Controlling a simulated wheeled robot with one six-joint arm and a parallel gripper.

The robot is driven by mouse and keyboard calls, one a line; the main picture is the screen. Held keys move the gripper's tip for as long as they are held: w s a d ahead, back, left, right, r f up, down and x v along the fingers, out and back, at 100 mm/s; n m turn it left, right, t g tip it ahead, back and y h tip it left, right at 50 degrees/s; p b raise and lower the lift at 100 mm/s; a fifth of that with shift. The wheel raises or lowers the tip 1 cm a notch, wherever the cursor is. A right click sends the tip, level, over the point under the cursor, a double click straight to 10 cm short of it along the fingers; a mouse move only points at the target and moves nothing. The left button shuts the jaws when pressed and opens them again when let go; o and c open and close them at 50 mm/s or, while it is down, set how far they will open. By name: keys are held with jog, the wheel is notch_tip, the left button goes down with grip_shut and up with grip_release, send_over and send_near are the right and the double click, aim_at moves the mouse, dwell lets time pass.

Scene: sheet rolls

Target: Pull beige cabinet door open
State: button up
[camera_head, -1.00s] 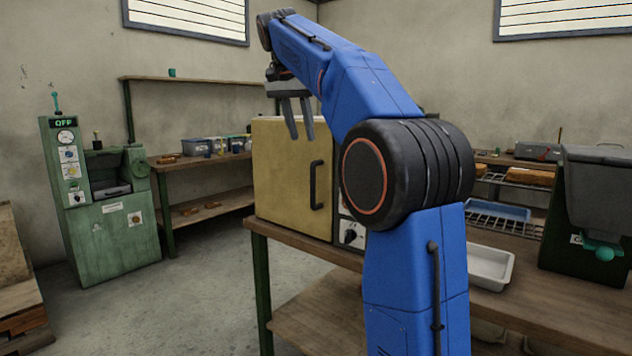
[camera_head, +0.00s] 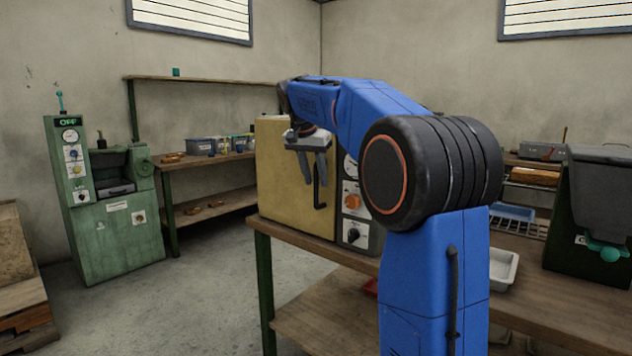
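The beige cabinet door (camera_head: 283,200) is the front of a box standing on the wooden bench. It looks shut. Its black vertical bar handle (camera_head: 319,190) is near the door's right edge, and its upper part is partly covered by my gripper. My gripper (camera_head: 315,184) points down with its two grey fingers apart, in front of the upper handle. The fingers appear empty. I cannot tell whether a finger touches the handle or how far in front of it they are.
A control panel with an orange knob (camera_head: 351,201) and a black knob (camera_head: 353,236) sits right of the door. The wooden bench (camera_head: 300,249) carries the cabinet. A white tray (camera_head: 503,268) lies to the right. A green machine (camera_head: 115,230) stands at left, with open floor between.

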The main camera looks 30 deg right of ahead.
jog(key=shift+x, duration=0.8)
jog(key=shift+c, duration=0.3)
grip_shut()
